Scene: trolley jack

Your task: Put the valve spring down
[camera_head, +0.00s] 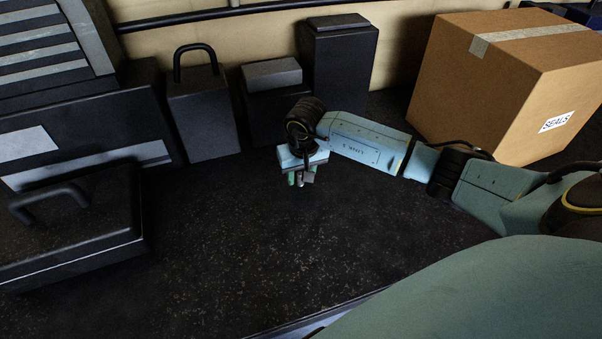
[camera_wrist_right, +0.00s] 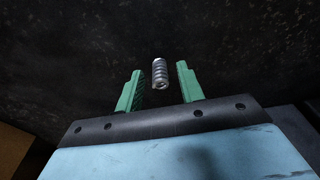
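The valve spring (camera_wrist_right: 160,74) is a small silvery coil in the right wrist view. It sits between the two green fingers of my right gripper (camera_wrist_right: 160,88), with a dark gap on each side, so the fingers are open and apart from it. In the head view my right gripper (camera_head: 301,178) points down over the dark speckled bench top (camera_head: 300,250). The spring is too small there to make out clearly. I cannot tell exactly how the spring rests on the bench. My left gripper is not in view.
Dark blocks and cases stand along the back, one with a loop handle (camera_head: 203,115). A low dark case (camera_head: 70,235) lies at the left. A cardboard box marked SEALS (camera_head: 490,90) stands at the back right. The bench in front of the gripper is clear.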

